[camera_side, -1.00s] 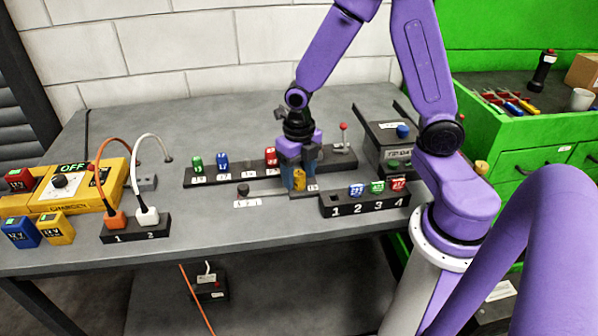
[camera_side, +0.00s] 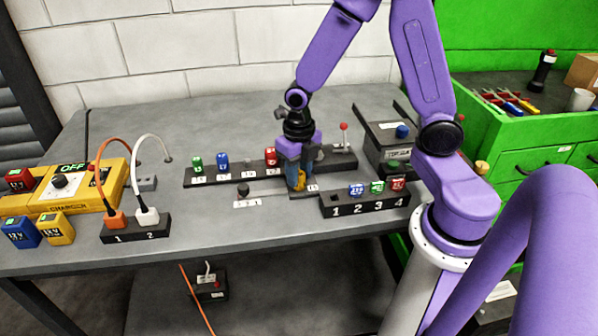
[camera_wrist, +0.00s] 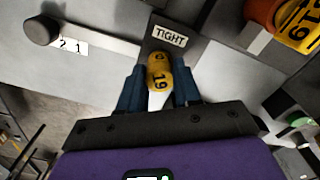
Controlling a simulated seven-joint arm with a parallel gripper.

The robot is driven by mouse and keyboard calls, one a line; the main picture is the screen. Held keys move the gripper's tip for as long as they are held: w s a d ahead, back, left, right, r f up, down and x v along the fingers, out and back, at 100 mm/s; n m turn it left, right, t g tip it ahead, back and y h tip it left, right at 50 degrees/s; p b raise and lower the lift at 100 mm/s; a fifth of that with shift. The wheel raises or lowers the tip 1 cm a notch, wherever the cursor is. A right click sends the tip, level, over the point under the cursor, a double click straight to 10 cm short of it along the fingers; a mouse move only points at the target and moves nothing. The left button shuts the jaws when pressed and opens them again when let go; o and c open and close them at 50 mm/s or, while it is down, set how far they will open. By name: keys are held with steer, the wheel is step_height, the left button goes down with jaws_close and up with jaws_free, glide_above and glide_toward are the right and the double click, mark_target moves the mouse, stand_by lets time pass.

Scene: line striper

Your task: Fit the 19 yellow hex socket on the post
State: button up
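The yellow socket marked 19 (camera_wrist: 159,78) sits between the two blue fingers of my gripper (camera_side: 297,172). In the wrist view the fingers (camera_wrist: 158,92) press against both its sides. In the side view the yellow socket (camera_side: 300,180) shows low between the fingers, just above or at the bench fixture, and looks slightly tilted. A small label reading TIGHT (camera_wrist: 169,38) lies just beyond it in the wrist view. I cannot make out the post; whether the socket touches it is hidden.
A dark knob (camera_side: 243,190) stands left of my gripper. Behind is a long rack (camera_side: 200,181) with green, blue and red sockets. A numbered block (camera_side: 365,206) with several sockets is close on the right. A grey box (camera_side: 385,130) stands back right.

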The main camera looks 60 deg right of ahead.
steer(key=shift+r, duration=0.7)
stand_by(0.3)
steer(key=shift+r, duration=1.8)
steer(key=w+a+r+m, duration=0.1)
steer(key=w+r+m, duration=0.15)
steer(key=w, duration=0.55)
steer(key=w+r+m, duration=0.2)
steer(key=w+m, duration=0.2)
steer(key=w, duration=0.3)
steer(key=shift+w+f, duration=0.2)
steer(key=shift+f, duration=2.75)
steer(key=shift+f, duration=1.7)
steer(key=o, duration=1.1)
